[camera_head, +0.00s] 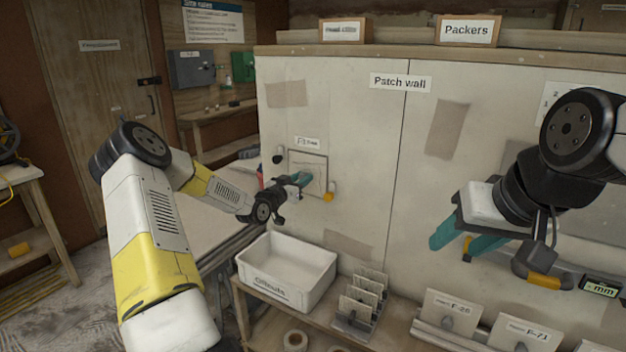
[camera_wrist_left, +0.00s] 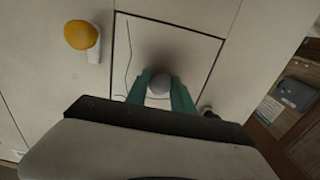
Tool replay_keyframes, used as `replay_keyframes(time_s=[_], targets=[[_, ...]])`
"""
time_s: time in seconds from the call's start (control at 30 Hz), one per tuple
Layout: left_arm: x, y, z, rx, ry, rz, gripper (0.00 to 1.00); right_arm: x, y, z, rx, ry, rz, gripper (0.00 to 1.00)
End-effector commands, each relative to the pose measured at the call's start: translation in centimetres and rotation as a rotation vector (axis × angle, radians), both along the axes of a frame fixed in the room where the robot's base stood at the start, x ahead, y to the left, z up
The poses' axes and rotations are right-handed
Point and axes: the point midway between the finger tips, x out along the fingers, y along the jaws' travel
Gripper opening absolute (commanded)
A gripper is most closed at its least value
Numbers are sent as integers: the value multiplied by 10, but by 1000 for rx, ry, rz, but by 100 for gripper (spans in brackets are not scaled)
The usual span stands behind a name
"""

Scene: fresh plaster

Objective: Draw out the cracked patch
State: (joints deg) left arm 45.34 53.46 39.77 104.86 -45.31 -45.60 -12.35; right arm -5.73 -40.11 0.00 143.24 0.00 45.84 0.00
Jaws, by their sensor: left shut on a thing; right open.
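The cracked patch (camera_head: 309,165) is a square pale panel set in the patch wall (camera_head: 366,134), below a small label. In the left wrist view the patch (camera_wrist_left: 195,52) has a dark outline and a thin crack line near its left side. My left gripper (camera_head: 300,180) is at the patch, its teal fingers shut on the grey round knob (camera_wrist_left: 160,84) at the patch's middle. The patch sits within its outline. My right gripper (camera_head: 452,238) is open and empty, held in front of the wall at the right.
A white bin (camera_head: 287,272) labelled "Offcuts" stands on the bench below the patch. A rack of small plates (camera_head: 361,299) is beside it. A yellow knob (camera_wrist_left: 80,35) sits on the wall beside the patch.

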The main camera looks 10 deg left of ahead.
Motion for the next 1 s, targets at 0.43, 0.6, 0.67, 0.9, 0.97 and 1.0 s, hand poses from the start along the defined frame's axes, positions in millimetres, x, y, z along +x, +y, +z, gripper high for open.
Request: replay_keyframes(time_s=[0.43, 0.6, 0.67, 0.9, 0.97, 1.0], targets=[[-22, 8, 1, 1, -1, 1, 0, 0, 0, 0, 0, 0, 0, 50], [-30, 11, 0, 1, -1, 0, 0, 0, 0, 0, 0, 0, 0, 50], [-32, 12, 0, 1, -1, 0, 0, 0, 0, 0, 0, 0, 0, 50], [-44, 17, 1, 2, -2, 1, 0, 0, 0, 0, 0, 0, 0, 50], [-47, 17, 0, 1, -1, 1, 0, 0, 0, 0, 0, 0, 0, 50], [-49, 18, 0, 1, -1, 0, 0, 0, 0, 0, 0, 0, 0, 50]])
